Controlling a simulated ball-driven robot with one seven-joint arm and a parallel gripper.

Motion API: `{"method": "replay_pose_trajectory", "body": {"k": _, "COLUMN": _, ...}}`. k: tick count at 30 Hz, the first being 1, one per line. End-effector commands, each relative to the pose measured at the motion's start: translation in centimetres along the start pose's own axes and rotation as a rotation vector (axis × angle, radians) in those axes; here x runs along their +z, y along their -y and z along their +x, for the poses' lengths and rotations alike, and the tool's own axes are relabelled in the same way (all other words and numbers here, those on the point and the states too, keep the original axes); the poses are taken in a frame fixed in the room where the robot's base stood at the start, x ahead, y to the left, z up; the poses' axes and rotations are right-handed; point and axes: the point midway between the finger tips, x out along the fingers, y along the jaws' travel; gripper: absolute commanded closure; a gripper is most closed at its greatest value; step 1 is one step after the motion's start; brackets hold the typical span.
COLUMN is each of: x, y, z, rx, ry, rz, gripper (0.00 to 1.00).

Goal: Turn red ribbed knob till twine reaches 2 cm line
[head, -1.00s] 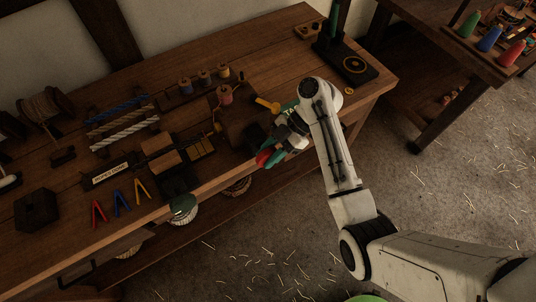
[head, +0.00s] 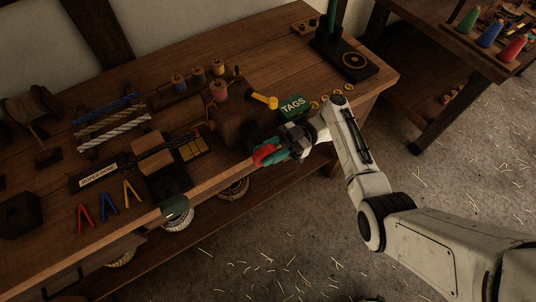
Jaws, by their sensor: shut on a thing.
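The red ribbed knob (head: 263,155) shows at the front edge of the bench, on the front of a dark wooden block (head: 232,126) with a yellow-ended handle (head: 265,100) on top. My gripper (head: 271,150) reaches in from the right and is shut on the knob, hiding part of it. A reddish spool (head: 219,91) stands by the block. The twine and the 2 cm line are too small and dark to make out.
A green TAGS box (head: 293,107) and several yellow rings (head: 324,100) lie close behind my wrist. Three colored clips (head: 106,204), rope samples (head: 112,124) and a labelled strip (head: 98,175) lie to the left. The bench's back middle is mostly clear.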

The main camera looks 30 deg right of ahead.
Motion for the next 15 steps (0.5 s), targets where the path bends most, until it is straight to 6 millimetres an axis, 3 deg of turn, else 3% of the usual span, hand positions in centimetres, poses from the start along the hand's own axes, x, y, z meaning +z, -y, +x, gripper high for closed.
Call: {"method": "replay_pose_trajectory", "body": {"k": 15, "x": 0.16, "y": 0.01, "z": -0.06, "rx": 0.002, "ry": -0.090, "rz": 0.002, "gripper": 1.00}}
